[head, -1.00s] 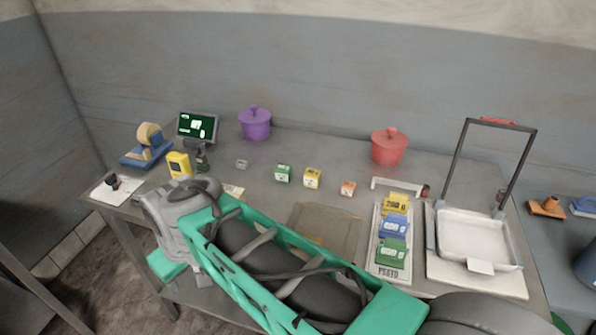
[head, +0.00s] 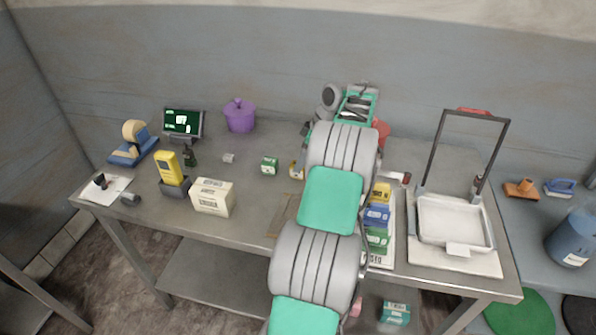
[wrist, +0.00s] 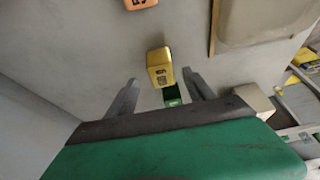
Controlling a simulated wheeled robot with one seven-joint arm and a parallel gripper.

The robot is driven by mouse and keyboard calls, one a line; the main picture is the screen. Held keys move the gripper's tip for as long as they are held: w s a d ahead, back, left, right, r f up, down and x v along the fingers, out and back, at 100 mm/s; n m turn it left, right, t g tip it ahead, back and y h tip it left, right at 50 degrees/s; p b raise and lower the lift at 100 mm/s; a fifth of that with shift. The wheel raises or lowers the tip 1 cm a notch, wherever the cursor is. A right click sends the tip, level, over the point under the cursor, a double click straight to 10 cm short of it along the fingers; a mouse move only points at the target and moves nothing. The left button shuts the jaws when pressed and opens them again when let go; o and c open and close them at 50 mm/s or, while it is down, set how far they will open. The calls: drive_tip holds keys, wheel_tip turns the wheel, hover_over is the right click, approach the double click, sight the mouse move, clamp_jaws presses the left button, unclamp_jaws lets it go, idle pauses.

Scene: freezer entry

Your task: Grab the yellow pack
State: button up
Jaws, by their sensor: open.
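The yellow pack (wrist: 159,70) is a small box with a dark printed label. In the head view its left part (head: 294,171) shows on the table, right of a small green pack (head: 269,166); my arm covers the rest. In the wrist view my gripper (wrist: 160,78) is open, with one finger on each side of the yellow pack's near end. I see no contact, and cannot tell how high the fingers are. The green pack (wrist: 172,95) shows between the fingers, nearer the palm. An orange pack (wrist: 140,3) is at the top edge.
A tray of yellow, blue and green boxes (head: 377,216) is partly behind my arm. A white carton (head: 212,197), yellow device (head: 168,168), purple pot (head: 239,115) and screen (head: 183,122) stand to the left. A framed white tray (head: 455,222) stands right.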

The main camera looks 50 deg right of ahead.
drive_tip(key=x, duration=0.4)
drive_tip(key=shift+a, duration=0.15)
drive_tip(key=shift+s, duration=0.1)
drive_tip(key=shift+c, duration=0.4)
clamp_jaws()
